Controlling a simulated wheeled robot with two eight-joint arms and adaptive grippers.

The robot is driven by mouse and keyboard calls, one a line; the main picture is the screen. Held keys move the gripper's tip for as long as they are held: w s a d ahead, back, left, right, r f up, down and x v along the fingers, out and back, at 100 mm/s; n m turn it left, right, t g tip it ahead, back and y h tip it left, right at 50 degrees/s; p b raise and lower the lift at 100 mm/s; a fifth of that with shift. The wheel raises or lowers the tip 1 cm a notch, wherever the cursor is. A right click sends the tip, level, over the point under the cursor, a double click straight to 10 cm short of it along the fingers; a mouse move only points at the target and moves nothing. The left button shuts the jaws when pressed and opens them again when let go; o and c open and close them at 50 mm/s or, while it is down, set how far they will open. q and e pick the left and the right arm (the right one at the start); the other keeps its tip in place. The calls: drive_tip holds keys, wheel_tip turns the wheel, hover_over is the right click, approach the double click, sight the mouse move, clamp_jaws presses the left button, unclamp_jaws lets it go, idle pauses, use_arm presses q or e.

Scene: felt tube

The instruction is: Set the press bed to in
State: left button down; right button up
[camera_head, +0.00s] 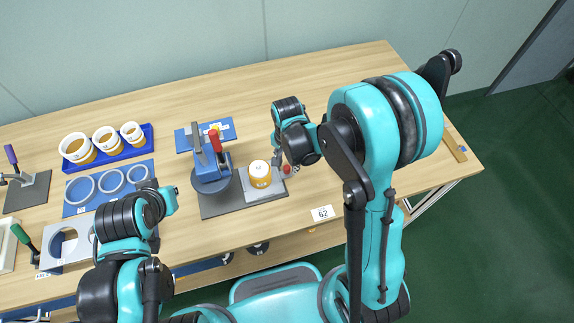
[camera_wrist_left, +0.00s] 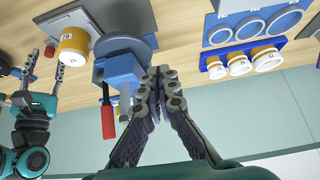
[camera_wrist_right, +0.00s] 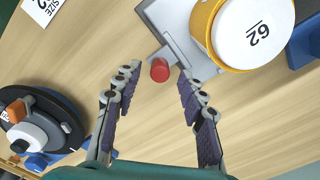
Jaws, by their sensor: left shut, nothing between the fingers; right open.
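The press (camera_head: 210,172) is blue with a red lever (camera_head: 215,141) and stands on a dark grey base. Its light grey bed (camera_head: 236,191) sticks out to the right of the press head, carrying a white-and-yellow tube labelled 62 (camera_head: 260,174). A red knob (camera_wrist_right: 160,70) is at the bed's outer end. My right gripper (camera_wrist_right: 158,80) is open, its fingertips on either side of the knob in the right wrist view; contact cannot be told. My left gripper (camera_wrist_left: 160,78) is shut and empty; in its wrist view it overlaps the press.
A blue tray of white-and-yellow rings (camera_head: 148,132) and a blue board with white rings (camera_head: 69,208) lie left of the press. A size 62 card (camera_head: 322,213) lies near the front edge.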

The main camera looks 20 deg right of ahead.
sight(257, 168)
drive_tip(key=shift+f, duration=0.3)
clamp_jaws()
drive_tip(key=a, duration=0.4)
drive_tip(key=a+b, duration=0.1)
drive_tip(key=a, duration=0.4)
drive_tip(key=shift+s+a, duration=0.2)
drive_tip(key=shift+a, duration=0.1)
unclamp_jaws()
